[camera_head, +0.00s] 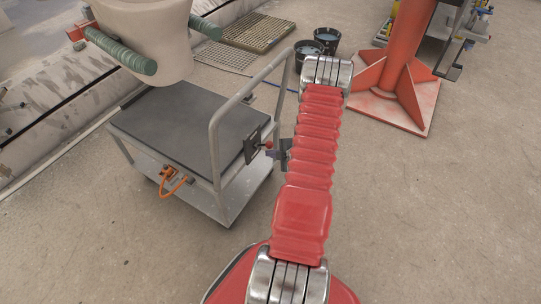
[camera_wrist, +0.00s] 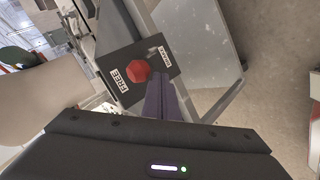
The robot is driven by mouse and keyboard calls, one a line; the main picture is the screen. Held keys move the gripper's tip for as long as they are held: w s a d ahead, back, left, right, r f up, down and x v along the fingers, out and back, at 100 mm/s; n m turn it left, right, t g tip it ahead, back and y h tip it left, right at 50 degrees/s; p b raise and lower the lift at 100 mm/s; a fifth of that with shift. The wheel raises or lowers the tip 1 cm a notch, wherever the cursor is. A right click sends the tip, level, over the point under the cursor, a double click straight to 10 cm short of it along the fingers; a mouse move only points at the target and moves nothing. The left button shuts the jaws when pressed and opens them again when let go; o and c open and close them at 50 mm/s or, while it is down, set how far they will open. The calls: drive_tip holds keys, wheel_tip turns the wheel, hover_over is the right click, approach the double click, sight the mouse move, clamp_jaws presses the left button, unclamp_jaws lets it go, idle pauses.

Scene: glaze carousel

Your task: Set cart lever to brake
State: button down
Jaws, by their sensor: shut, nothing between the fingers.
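The cart (camera_head: 180,122) has a dark flat top and a grey tube handle, in the middle left of the head view. A black lever plate (camera_head: 251,146) is fixed to its handle end, and the lever's red knob (camera_head: 268,145) sticks out from it. In the wrist view the plate (camera_wrist: 121,60) carries FREE and BRAKE labels. The red knob (camera_wrist: 136,73) appears close beside FREE, apart from BRAKE. My gripper (camera_wrist: 158,82) is shut and empty, its fingertips just right of the knob. It also shows in the head view (camera_head: 279,152). Whether it touches the knob is unclear.
The handle rail (camera_head: 213,150) rises close to my arm. An orange coupling (camera_head: 172,183) hangs at the cart's lower side. A large pale vessel (camera_head: 150,35) is behind the cart, two dark buckets (camera_head: 326,38) are at the back, and a red post (camera_head: 405,60) stands right. Floor on the right is clear.

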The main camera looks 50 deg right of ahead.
drive_tip(key=a+r, duration=0.5)
drive_tip(key=r, duration=0.5)
drive_tip(key=shift+r, duration=0.15)
idle(0.5)
drive_tip(key=shift+s+a, duration=0.1)
drive_tip(key=shift+a, duration=0.05)
